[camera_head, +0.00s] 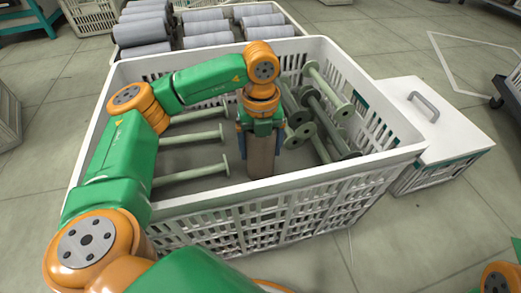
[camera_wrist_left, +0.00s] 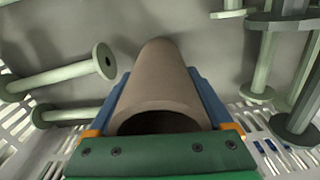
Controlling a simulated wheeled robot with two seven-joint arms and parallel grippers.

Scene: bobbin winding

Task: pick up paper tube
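The brown paper tube (camera_head: 261,158) is upright inside the big white crate (camera_head: 300,190), near its front wall. My left gripper (camera_head: 260,135) points down at the tube's upper end. Its blue fingers lie against both sides of the tube, shut on it. In the left wrist view the tube (camera_wrist_left: 160,85) runs away from the camera between the fingers, its open round end nearest. I cannot tell whether its lower end touches the crate floor. My right gripper is not in view; only a piece of my right arm shows at the bottom right corner.
Pale green bobbins (camera_head: 195,137) lie left of the tube, and several more, some dark, are piled (camera_head: 318,115) to its right. A white lidded box (camera_head: 435,120) stands right of the crate. A crate of grey rolls (camera_head: 205,28) is behind.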

